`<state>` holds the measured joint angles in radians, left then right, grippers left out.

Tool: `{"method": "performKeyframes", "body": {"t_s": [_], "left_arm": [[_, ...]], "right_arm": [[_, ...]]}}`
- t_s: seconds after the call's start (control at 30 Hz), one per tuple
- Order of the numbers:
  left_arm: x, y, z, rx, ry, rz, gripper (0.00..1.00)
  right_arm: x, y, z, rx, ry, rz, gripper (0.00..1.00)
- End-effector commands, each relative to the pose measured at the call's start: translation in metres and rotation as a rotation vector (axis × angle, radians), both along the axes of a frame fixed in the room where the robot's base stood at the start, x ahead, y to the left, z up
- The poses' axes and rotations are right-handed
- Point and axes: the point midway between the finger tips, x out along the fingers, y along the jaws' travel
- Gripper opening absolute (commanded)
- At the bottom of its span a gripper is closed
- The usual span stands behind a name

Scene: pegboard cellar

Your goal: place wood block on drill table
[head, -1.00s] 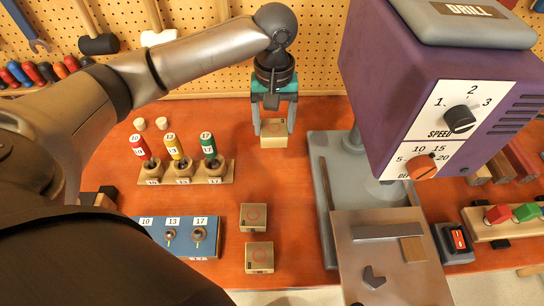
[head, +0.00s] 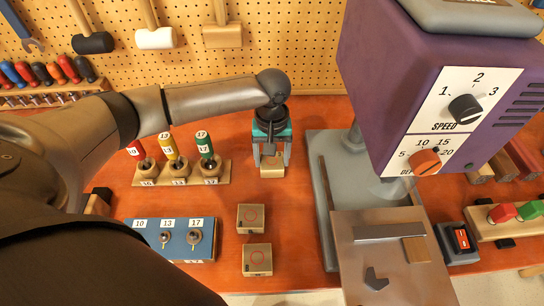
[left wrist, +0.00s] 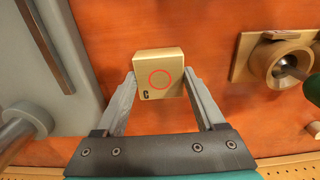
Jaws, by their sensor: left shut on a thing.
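My left gripper (head: 272,150) is shut on a pale wood block (head: 272,168), behind the two loose blocks and right of the bit holders. In the left wrist view, the block (left wrist: 160,74) sits between the fingertips, its top showing a red ring and a letter C. I cannot tell whether it touches the bench. The drill table (head: 405,280) is a brownish metal plate at the lower right; on it are a grey bar, a small wood strip and a dark angled piece. My right gripper is not in view.
Two more ringed wood blocks (head: 251,218) (head: 257,259) stand on the red bench. The purple drill head (head: 415,90) overhangs the table and its grey base (head: 322,190).

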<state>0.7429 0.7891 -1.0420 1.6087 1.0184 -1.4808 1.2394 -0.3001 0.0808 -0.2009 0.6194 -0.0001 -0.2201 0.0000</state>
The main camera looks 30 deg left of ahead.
Motion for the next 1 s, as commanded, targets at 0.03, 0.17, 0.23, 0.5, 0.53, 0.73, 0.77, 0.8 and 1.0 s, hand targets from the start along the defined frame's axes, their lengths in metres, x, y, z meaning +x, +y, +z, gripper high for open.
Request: {"method": "performKeyframes", "body": {"t_s": [0.03,0.17,0.23,0.5,0.53,0.73,0.77,0.8,1.0], "left_arm": [[0.000,0.000,0.000,-0.001,-0.001,0.000,0.16],[0.000,0.000,-0.002,-0.001,-0.001,0.000,0.16],[0.000,0.000,-0.002,0.000,-0.001,0.000,0.78],[0.000,0.000,-0.002,-0.001,-0.001,0.000,1.00],[0.000,0.000,-0.002,-0.001,-0.001,0.000,1.00],[0.000,0.000,0.000,0.000,-0.001,0.000,1.00],[0.000,0.000,0.002,0.000,-0.001,0.000,1.00],[0.001,0.000,0.008,-0.001,-0.002,0.000,1.00],[0.001,0.000,0.048,-0.002,-0.005,-0.001,1.00]], "right_arm": [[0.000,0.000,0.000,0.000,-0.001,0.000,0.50],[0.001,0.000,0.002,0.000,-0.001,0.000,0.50],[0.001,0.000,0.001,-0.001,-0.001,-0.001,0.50],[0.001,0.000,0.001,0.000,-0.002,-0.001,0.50],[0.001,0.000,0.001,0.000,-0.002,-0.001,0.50],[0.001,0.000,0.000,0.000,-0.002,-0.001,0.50],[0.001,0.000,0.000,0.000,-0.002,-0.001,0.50],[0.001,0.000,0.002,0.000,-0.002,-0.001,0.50],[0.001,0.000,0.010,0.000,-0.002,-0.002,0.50]]}}
